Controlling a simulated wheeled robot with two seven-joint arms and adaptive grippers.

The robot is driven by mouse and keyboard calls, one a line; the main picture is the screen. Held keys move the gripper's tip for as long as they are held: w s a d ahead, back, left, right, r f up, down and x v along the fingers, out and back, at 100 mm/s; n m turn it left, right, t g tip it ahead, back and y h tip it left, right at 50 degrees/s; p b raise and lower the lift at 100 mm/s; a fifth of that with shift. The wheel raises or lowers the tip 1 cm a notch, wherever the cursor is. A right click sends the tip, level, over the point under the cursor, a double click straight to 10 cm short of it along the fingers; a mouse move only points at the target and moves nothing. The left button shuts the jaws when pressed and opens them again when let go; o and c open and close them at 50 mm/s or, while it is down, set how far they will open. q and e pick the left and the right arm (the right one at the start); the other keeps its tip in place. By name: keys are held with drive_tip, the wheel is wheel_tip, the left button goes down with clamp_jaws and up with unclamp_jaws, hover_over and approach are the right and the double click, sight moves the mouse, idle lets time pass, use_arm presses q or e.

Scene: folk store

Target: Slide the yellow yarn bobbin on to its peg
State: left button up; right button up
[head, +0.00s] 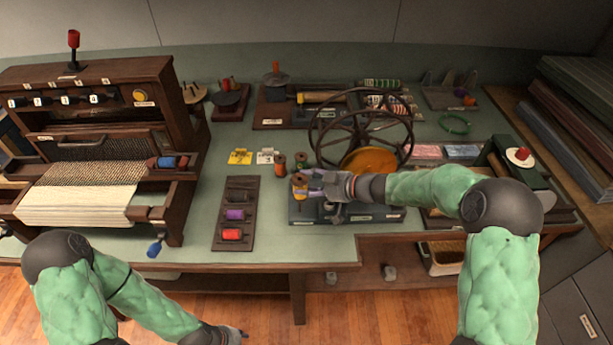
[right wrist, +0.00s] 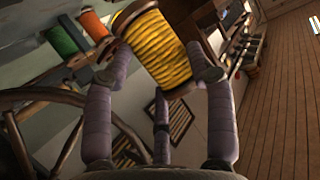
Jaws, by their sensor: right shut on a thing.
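The yellow yarn bobbin (head: 300,187) is held upright or nearly so in my right gripper (head: 309,184), above the bench between the peg board and the wheel. In the right wrist view the bobbin (right wrist: 155,48) sits between the fingertips (right wrist: 160,74), tilted in the picture, its wooden flanges showing. The dark peg board (head: 221,239) lies to its left, with a purple bobbin (head: 235,214) and a red bobbin (head: 232,235) on it. The board's upper part looks dark, without bright yarn; its pegs are too small to make out. My left gripper (head: 236,333) is low, in front of the bench, its fingers unclear.
An orange spool (head: 280,164) and a green spool (head: 301,160) stand just behind the held bobbin. A large spoked wheel (head: 318,128) rises to the right. A loom (head: 168,100) fills the left side. Bare bench top shows between loom and peg board.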

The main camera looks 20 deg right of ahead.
drive_tip(key=shift+w+d+r+m, duration=0.15)
drive_tip(key=shift+w+r+m, duration=0.1)
drive_tip(key=shift+w+r, duration=0.3)
drive_tip(key=shift+w+d+r+m, duration=0.1)
drive_tip(key=shift+w+r+m, duration=0.2)
drive_tip(key=shift+r, duration=0.4)
drive_tip(key=shift+f, duration=1.85)
drive_tip(key=shift+f+b, duration=0.2)
drive_tip(key=shift+b, duration=0.85)
drive_tip(key=shift+b, duration=0.85)
